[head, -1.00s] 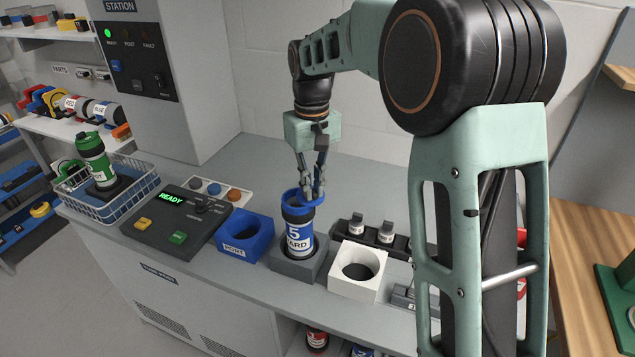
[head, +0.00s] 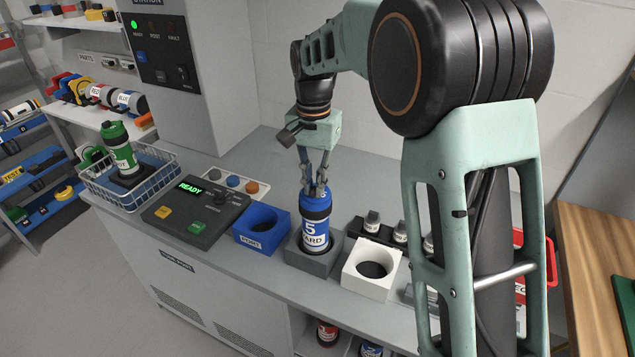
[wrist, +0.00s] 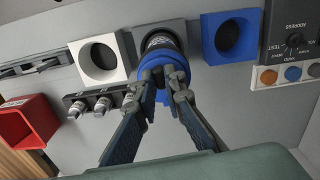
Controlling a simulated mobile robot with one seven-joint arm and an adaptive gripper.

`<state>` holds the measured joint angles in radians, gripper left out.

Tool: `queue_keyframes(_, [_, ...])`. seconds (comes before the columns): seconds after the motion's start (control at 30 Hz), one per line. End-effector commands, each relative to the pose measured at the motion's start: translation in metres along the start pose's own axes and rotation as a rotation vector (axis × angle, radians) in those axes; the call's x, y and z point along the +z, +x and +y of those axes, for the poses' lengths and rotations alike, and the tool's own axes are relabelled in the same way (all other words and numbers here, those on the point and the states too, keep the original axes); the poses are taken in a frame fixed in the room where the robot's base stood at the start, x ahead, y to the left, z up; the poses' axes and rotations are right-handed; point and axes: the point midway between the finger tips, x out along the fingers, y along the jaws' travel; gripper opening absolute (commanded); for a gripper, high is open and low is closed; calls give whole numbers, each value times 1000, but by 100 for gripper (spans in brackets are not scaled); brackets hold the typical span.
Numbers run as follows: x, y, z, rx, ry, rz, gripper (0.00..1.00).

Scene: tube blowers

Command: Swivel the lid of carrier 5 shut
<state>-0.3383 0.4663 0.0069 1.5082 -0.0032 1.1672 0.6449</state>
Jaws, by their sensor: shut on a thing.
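Carrier 5 (head: 316,236), a blue and white tube with a "5" label, stands upright in a grey holder block (head: 313,262). Its blue lid (head: 316,207) sits at the top and looks in line with the body in the head view. My gripper (head: 314,190) comes from above and is shut on the lid. In the wrist view the fingertips (wrist: 164,90) pinch a blue part at the lid's edge (wrist: 178,68). The fingers hide part of the lid, so I cannot tell if it fully covers the mouth.
A control panel (head: 196,211) reads "READY". A wire basket (head: 127,184) holds a green-topped carrier.

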Motion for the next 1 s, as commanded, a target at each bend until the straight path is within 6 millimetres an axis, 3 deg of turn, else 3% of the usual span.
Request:
queue_keyframes(0.63, [0,0,-3,-1,51,0,0])
queue_keyframes(0.67, [0,0,-3,-1,51,0,11])
queue_keyframes(0.8, [0,0,-3,0,51,0,26])
queue_keyframes(1.0, [0,0,-3,0,51,0,28])
